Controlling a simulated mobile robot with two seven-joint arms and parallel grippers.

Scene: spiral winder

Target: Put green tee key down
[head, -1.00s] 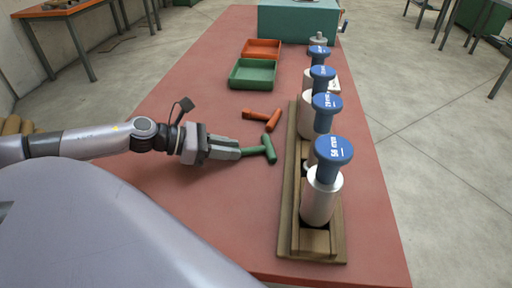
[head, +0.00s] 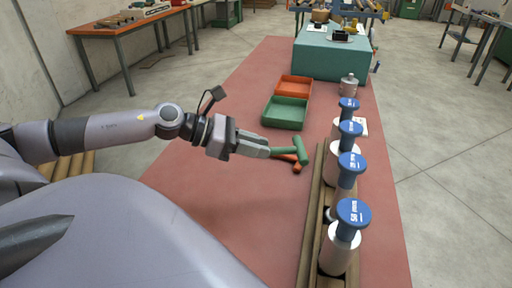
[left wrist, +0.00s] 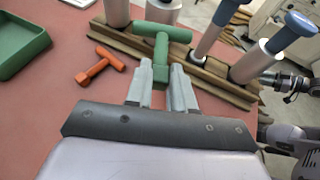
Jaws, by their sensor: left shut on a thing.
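My left gripper (head: 264,151) is shut on the end of the green tee key's shaft. The green tee key (head: 301,151) points away from the fingers, its crossbar toward the wooden rack, and looks raised above the red table. In the left wrist view the key (left wrist: 162,45) stands out ahead of the fingers (left wrist: 160,90), its crossbar overlapping the rack. An orange tee key (head: 296,166) lies on the table, partly hidden behind the green one; it shows whole in the left wrist view (left wrist: 100,67). Part of my right arm seems to show at that view's right edge; its fingers are unclear.
A green tray (head: 284,125) and an orange tray (head: 308,81) sit farther back. The wooden rack (head: 312,217) with several blue-capped cylinders (head: 354,211) runs along the right. A teal block (head: 331,63) stands at the far end. The table's near left is clear.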

